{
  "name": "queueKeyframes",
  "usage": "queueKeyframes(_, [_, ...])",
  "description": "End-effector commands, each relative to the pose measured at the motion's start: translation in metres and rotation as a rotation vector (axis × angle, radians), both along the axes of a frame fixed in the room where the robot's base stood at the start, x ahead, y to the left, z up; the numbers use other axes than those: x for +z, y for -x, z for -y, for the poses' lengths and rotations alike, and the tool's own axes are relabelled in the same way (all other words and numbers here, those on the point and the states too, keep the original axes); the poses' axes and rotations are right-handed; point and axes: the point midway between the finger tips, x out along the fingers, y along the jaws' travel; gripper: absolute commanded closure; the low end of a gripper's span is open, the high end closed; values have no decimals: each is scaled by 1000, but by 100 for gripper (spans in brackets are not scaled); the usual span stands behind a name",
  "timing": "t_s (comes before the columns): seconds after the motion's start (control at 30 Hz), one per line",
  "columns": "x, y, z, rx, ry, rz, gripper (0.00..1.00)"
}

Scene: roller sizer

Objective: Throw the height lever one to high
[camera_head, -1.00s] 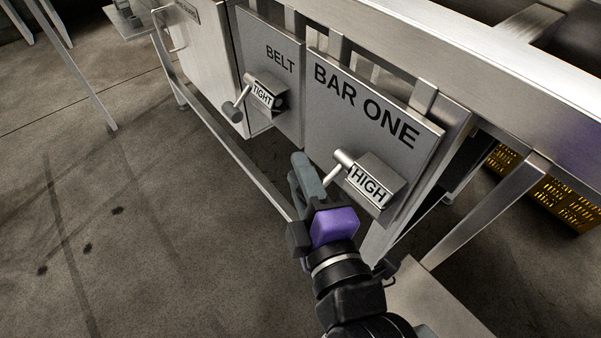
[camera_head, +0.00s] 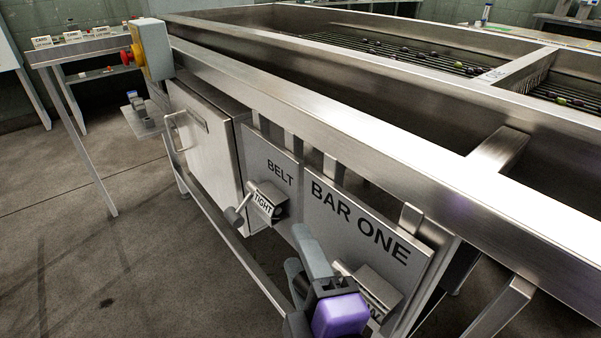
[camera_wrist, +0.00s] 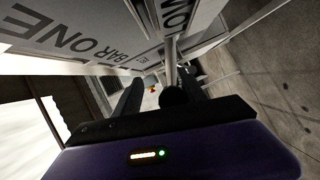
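The height lever one is on the grey BAR ONE panel (camera_head: 358,222). Its housing (camera_head: 378,283) shows behind my gripper, with its label partly covered. In the wrist view the upside-down label (camera_wrist: 176,17) shows letters that look like the end of LOW. The lever's metal rod (camera_wrist: 170,50) runs to a dark round knob (camera_wrist: 174,96), which appears between my fingers, nearer the right one. My gripper (camera_head: 297,247) is open at the lever; it also shows in the wrist view (camera_wrist: 158,92). I cannot tell whether a finger touches the knob.
The BELT lever (camera_head: 237,214), with its TIGHT label (camera_head: 263,205), sits just left of BAR ONE. A long steel frame rail (camera_head: 400,130) runs above the panels. A cabinet with a handle (camera_head: 178,132) stands further left. The floor at left is open.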

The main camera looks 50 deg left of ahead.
Motion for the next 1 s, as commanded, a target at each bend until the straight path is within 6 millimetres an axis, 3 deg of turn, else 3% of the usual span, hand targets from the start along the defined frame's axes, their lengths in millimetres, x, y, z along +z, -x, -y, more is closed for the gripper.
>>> queueKeyframes(0.03, [19,-1,0,-1,-4,7,55])
queueKeyframes(0.23, [67,0,1,-1,-9,9,53])
queueKeyframes(0.3, [84,1,1,1,-13,11,32])
queueKeyframes(0.5, [120,1,0,3,-15,10,32])
queueKeyframes(0.53, [123,1,0,3,-15,10,33])
queueKeyframes(0.57, [126,0,1,1,-14,9,55])
queueKeyframes(1.0, [129,0,1,0,0,-1,55])
